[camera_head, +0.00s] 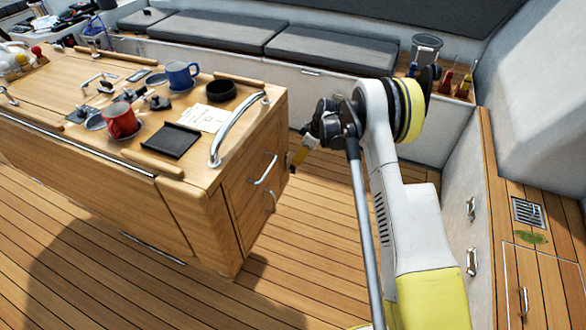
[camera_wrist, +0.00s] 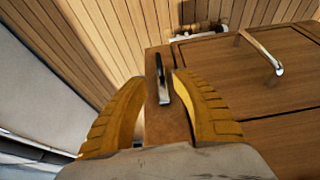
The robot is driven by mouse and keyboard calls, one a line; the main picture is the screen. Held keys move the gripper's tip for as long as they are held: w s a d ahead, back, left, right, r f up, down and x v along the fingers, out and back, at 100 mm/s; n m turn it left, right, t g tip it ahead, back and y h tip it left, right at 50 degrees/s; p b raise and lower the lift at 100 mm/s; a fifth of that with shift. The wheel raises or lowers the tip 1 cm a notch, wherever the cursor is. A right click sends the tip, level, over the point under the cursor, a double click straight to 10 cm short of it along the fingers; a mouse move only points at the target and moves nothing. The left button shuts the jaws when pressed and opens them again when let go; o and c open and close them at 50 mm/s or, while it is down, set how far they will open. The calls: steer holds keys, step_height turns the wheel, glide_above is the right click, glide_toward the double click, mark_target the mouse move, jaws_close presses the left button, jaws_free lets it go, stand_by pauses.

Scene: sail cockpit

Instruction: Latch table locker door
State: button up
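The table locker door (camera_head: 240,190) is a wooden panel in the end of the cockpit table. It looks flush with the frame and carries a metal bar handle (camera_head: 264,168). The handle also shows at the upper right of the wrist view (camera_wrist: 262,52). A small dark metal latch lever (camera_wrist: 162,80) stands on the wooden edge strip beside the door. My gripper (camera_wrist: 160,76) is open, with one yellow finger on each side of the lever. I cannot tell whether they touch it. In the head view my gripper (camera_head: 297,158) is beside the table end, partly hidden by my wrist.
The table top holds a red mug (camera_head: 120,120), a blue mug (camera_head: 181,76), a black tray (camera_head: 172,140) and a curved metal rail (camera_head: 235,130). Cushioned benches (camera_head: 330,48) run along the back. A locker wall (camera_head: 465,190) stands to the right. The plank floor near the table is clear.

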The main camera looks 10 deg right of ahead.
mark_target(293, 166)
steer(key=b+x, duration=0.2)
steer(key=x, duration=0.4)
steer(key=shift+w+a+f, duration=0.1)
steer(key=shift+f, duration=0.15)
jaws_close()
